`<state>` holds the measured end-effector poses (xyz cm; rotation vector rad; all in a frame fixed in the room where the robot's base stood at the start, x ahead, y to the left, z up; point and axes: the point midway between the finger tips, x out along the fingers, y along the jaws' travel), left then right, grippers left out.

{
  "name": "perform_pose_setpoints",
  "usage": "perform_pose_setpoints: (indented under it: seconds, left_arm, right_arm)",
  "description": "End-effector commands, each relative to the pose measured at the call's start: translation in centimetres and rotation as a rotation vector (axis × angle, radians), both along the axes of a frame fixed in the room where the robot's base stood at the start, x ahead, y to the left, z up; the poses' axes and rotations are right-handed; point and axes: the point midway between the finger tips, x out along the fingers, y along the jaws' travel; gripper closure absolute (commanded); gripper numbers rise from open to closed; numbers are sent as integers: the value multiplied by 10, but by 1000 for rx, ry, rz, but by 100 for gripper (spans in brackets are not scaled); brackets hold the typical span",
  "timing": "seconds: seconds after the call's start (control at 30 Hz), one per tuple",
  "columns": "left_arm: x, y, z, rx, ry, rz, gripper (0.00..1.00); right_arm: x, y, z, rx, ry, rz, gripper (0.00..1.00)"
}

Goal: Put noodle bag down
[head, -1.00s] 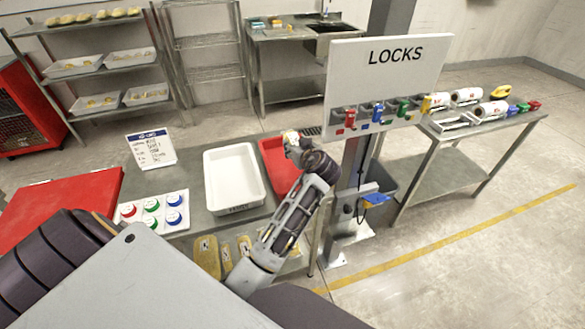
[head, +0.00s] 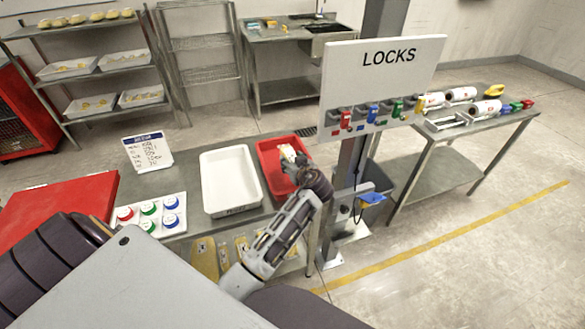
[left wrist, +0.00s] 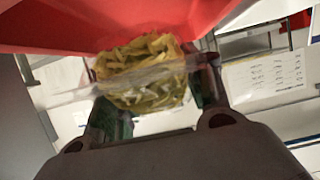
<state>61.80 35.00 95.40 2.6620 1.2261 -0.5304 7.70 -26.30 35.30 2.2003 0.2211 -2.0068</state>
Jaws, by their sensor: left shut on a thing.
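The noodle bag (left wrist: 143,72) is a clear bag of yellow noodles. In the left wrist view it sits between the two fingers of my left gripper (left wrist: 158,98), which is shut on it. In the head view my left gripper (head: 290,160) is over the red tray (head: 266,158), and only a small pale part of the bag shows there. A red surface fills the top of the left wrist view, close beyond the bag. I cannot tell whether the bag touches the tray. My right gripper is not in view.
An empty white tray (head: 230,207) stands left of the red tray on the metal table (head: 190,165). A board of coloured round buttons (head: 150,214) and a small sign (head: 148,152) are further left. The LOCKS board (head: 385,75) on its post rises close on the right.

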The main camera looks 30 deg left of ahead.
Motion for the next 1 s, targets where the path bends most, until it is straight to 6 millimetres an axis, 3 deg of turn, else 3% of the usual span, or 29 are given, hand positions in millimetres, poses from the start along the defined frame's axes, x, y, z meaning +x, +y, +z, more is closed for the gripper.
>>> perform_pose_setpoints:
  seconds: [0.3,1.0]
  left_arm:
    - [0,0,-29,1,0,0,87]
    - [0,0,-38,0,-2,-1,87]
  right_arm:
    - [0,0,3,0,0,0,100]
    - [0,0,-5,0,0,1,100]
